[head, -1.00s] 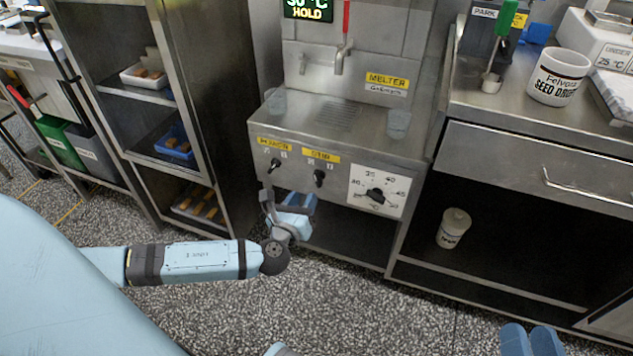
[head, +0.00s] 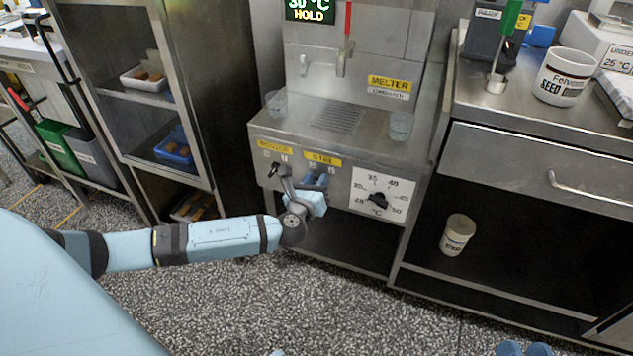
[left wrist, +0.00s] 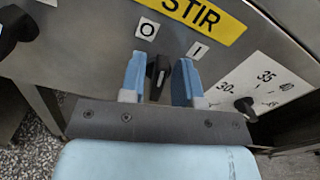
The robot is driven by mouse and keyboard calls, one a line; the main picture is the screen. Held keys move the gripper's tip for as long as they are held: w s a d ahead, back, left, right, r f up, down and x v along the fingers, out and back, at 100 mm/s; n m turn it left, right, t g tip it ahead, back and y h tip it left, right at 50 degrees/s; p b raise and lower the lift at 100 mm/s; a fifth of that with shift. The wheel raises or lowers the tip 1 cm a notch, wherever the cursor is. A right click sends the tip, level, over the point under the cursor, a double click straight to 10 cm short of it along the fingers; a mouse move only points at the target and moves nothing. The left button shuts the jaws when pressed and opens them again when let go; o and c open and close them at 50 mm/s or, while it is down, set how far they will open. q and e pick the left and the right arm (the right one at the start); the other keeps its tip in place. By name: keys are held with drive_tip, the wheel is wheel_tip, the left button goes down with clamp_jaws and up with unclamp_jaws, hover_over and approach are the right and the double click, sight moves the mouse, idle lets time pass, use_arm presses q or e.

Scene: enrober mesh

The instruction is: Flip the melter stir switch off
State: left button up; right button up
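The melter (head: 255,128) is a steel unit with a yellow MELTER label. Its front carries a black stir switch (left wrist: 158,72) under a yellow STIR label (left wrist: 195,14), with O on the left and I on the right. In the left wrist view my left gripper (left wrist: 160,82) is open, with one blue finger on each side of the switch lever. A gap shows on the right; contact on the left cannot be told. I cannot tell which mark the lever points at. In the head view the gripper (head: 316,181) hides most of this switch. My right gripper (head: 524,349) barely shows at the bottom edge.
Another black switch (head: 274,170) sits left of the stir switch, and a temperature dial (head: 378,200) sits right of it. Two clear cups (head: 401,126) stand on the melter top. A tray rack (head: 190,90) is at left, a steel counter (head: 460,95) at right.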

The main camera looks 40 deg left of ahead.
use_arm(q)
drive_tip(key=n, duration=0.3)
drive_tip(key=shift+a+f, duration=0.1)
drive_tip(key=shift+a, duration=0.05)
drive_tip(key=o, duration=0.6)
drive_tip(key=shift+s+p, duration=0.15)
drive_tip(key=shift+p, duration=0.15)
